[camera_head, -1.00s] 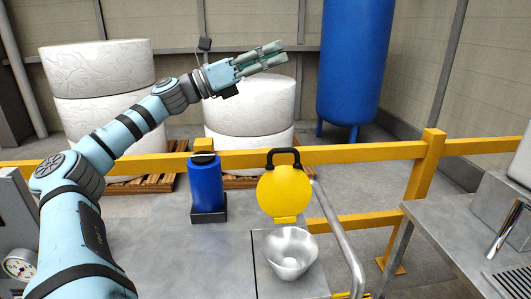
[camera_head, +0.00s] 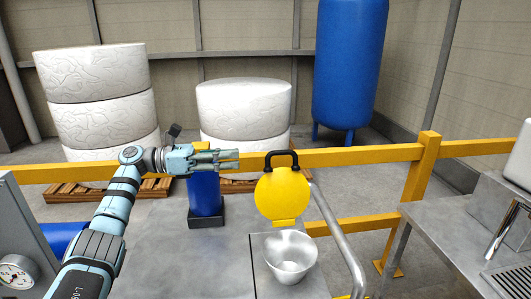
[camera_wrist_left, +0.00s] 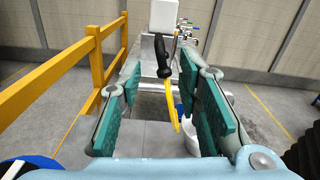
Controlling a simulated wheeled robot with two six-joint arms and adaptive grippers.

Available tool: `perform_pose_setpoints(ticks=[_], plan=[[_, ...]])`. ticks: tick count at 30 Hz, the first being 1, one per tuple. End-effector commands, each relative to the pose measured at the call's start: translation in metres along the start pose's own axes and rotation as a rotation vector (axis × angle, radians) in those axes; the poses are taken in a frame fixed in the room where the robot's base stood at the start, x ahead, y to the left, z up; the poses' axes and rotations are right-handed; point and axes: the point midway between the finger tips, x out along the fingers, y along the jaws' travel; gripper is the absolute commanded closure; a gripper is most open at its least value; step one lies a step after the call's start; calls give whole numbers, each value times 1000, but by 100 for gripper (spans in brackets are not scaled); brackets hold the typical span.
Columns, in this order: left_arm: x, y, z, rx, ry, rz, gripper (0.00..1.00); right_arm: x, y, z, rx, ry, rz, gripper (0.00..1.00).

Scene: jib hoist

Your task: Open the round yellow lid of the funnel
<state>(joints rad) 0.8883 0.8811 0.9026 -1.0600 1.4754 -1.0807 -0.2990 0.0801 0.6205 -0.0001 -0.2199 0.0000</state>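The round yellow lid (camera_head: 283,194) stands upright, swung open at the back edge of the metal funnel (camera_head: 290,258), with its black handle (camera_head: 281,154) on top. The funnel's mouth is uncovered. My left gripper (camera_head: 237,159) is to the left of the lid, at about handle height, apart from it and empty. In the left wrist view its two fingers are spread open (camera_wrist_left: 158,90). There the lid (camera_wrist_left: 174,112) appears nearly edge-on beyond the fingers, and the funnel (camera_wrist_left: 190,135) is partly hidden by the right finger. My right gripper is not in view.
A blue canister (camera_head: 205,195) stands on the bench left of the funnel, its top hidden by my left gripper. A yellow railing (camera_head: 345,156) runs behind. A curved metal pipe (camera_head: 336,235) rises right of the funnel. A second metal bench (camera_head: 450,225) is at the right.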

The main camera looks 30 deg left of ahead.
Motion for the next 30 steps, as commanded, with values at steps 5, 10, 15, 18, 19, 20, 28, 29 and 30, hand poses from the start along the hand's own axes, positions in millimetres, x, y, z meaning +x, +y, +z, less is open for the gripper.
perform_pose_setpoints(ticks=[5, 10, 15, 18, 19, 20, 28, 29, 30], plan=[[49, -1, 4, 0, -4, -1, 69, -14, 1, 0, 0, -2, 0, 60], [92, -1, 4, 0, -4, 3, 69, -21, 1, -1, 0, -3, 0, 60], [114, 0, 2, 2, -2, 5, 69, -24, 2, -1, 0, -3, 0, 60], [117, 1, 2, 2, -2, 6, 69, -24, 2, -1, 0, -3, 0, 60], [117, 1, 1, 2, -2, 6, 69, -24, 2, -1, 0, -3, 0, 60], [117, 1, 1, 2, -2, 6, 69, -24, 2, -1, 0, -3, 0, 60], [116, 1, 1, 2, -1, 5, 96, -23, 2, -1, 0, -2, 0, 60], [116, 1, 1, 2, -2, 6, 100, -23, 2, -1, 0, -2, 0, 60], [116, 1, 1, 2, -2, 6, 100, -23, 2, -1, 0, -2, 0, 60]])
